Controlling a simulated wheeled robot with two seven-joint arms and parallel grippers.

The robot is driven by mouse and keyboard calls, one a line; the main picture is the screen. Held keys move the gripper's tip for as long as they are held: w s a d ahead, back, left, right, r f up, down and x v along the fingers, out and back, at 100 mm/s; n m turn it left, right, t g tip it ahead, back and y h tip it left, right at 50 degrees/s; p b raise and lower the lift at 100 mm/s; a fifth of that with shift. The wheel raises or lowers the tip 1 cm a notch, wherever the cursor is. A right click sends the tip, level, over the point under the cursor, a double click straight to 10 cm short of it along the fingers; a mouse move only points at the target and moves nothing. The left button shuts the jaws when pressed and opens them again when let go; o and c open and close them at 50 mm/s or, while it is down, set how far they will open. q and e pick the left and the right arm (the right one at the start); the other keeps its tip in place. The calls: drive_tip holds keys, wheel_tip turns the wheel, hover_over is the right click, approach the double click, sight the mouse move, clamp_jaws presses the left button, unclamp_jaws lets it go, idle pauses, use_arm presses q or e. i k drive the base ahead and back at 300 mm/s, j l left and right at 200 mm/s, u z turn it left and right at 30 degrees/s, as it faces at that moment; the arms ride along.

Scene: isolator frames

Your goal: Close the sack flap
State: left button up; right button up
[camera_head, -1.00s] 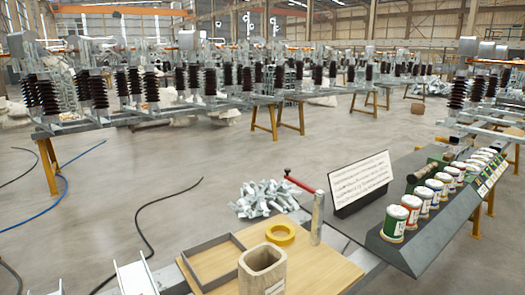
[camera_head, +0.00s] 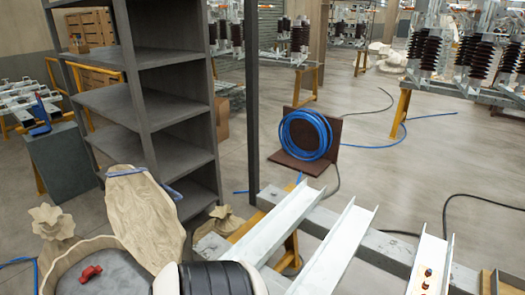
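An open beige sack (camera_head: 52,249) stands at the bottom left, cut off by the picture's lower edge. Its grey inside shows, with a small red object (camera_head: 91,273) lying on it. A tall beige, wrinkled flap (camera_head: 145,215) stands raised at the sack's right rear side, tilted back. A thin blue strip lies along the flap's upper edge. A rounded black and white part at the bottom, just right of the sack, looks like my own arm. No gripper fingers show.
A smaller tied beige sack (camera_head: 55,222) stands behind the open sack. Pale metal channels (camera_head: 335,250) lie to the right. A blue hose coil (camera_head: 306,135) rests on a brown stand farther back.

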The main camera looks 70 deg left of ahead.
sight(142, 215)
drive_tip(key=u, duration=3.8)
